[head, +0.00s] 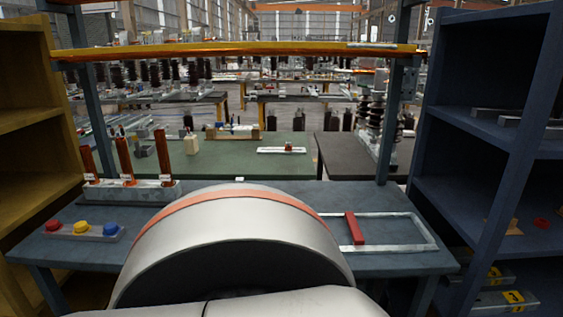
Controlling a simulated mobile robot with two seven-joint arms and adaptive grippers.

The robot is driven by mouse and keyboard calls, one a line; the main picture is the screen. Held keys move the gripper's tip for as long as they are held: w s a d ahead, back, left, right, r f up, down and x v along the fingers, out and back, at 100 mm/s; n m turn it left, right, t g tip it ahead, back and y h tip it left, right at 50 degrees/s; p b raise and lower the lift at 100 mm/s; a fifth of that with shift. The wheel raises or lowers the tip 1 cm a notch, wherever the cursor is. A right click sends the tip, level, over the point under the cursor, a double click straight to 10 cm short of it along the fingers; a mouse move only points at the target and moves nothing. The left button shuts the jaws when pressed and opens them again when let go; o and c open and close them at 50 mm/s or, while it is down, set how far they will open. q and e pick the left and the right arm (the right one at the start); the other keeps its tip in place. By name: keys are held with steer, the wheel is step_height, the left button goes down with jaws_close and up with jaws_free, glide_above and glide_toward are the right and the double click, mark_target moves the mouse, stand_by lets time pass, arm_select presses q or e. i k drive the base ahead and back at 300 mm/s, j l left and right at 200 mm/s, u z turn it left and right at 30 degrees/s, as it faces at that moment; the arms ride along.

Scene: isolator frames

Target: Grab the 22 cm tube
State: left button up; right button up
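Three orange-brown tubes of differing heights stand upright on a light grey base at the left of the blue-grey table (70,245): a left tube (88,158), a taller middle tube (124,158) and a right tube (162,156). I see no length marks, so I cannot tell which is 22 cm. A red bar (354,228) lies across a pale rectangular frame (395,247) on the right of the table. Neither of my grippers is in view. A large white part of my own body hides the table's middle.
A holder with red, yellow and blue buttons (82,228) lies at the front left of the table. A yellow shelf (25,130) stands left and a dark blue shelf (470,120) right. A yellow-orange beam (240,49) crosses above the table. A green table (230,158) stands behind.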

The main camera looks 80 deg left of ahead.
mark_target(91, 175)
steer(key=u, duration=3.65)
